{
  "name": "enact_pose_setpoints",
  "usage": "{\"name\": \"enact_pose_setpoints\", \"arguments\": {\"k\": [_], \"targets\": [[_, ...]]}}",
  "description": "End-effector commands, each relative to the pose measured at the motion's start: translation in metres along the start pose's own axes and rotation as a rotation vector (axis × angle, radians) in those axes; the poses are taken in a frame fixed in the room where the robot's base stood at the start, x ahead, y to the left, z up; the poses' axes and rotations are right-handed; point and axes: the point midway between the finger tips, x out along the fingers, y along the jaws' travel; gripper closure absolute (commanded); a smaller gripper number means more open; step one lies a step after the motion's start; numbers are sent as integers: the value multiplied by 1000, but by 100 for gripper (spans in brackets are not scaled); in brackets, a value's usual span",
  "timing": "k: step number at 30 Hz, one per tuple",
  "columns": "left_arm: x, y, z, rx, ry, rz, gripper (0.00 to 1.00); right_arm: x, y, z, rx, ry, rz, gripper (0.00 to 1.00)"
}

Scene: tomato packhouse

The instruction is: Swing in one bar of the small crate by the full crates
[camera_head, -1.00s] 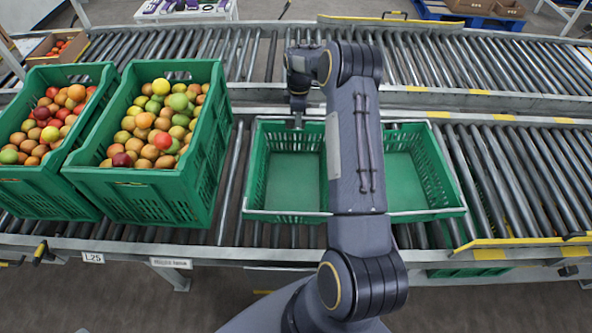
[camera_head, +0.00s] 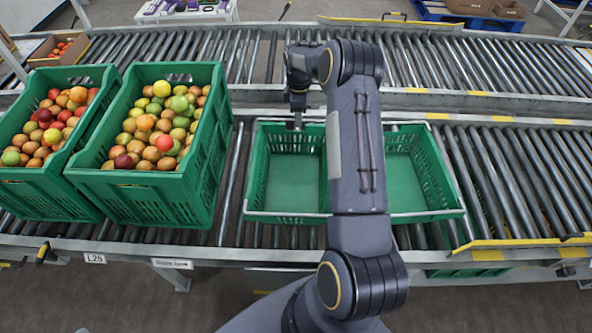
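The small crate (camera_head: 292,186) is green, shallow and empty. It sits on the near roller conveyor, right of the full crates. A thin grey bar (camera_head: 285,217) runs along its near top edge, and another grey line (camera_head: 268,121) shows along its far edge. My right arm crosses over the crate's middle and hides part of its floor and both edges. My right gripper (camera_head: 297,124) points down at the far edge, left of the arm. I cannot tell whether it touches the far bar, or whether its fingers are open or shut. My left gripper is not in view.
Two full green crates of tomatoes, a nearer one (camera_head: 196,178) and one farther left (camera_head: 32,190), stand left of the small crate with a narrow gap of rollers. Bare rollers (camera_head: 520,175) lie to the right. A yellow-edged rail (camera_head: 520,241) lies at the front right.

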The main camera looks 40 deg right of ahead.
Motion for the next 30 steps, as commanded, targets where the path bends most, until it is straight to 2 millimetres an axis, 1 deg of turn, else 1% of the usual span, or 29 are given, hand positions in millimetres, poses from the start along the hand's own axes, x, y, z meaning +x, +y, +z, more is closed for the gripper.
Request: {"name": "enact_pose_setpoints", "arguments": {"k": [1,14,17,23,26,27,29,30], "targets": [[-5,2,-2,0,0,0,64,-8,0,0,0,0,1,64],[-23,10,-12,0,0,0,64,-41,0,0,0,0,0,64],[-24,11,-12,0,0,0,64,-44,0,0,0,0,0,64],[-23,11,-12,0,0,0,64,-44,0,0,0,0,0,64],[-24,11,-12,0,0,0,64,-44,0,0,11,1,1,75],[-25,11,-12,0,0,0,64,-44,0,0,29,3,4,81],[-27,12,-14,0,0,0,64,-45,2,-1,82,10,12,88],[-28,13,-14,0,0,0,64,-45,3,-2,135,16,21,94]]}}
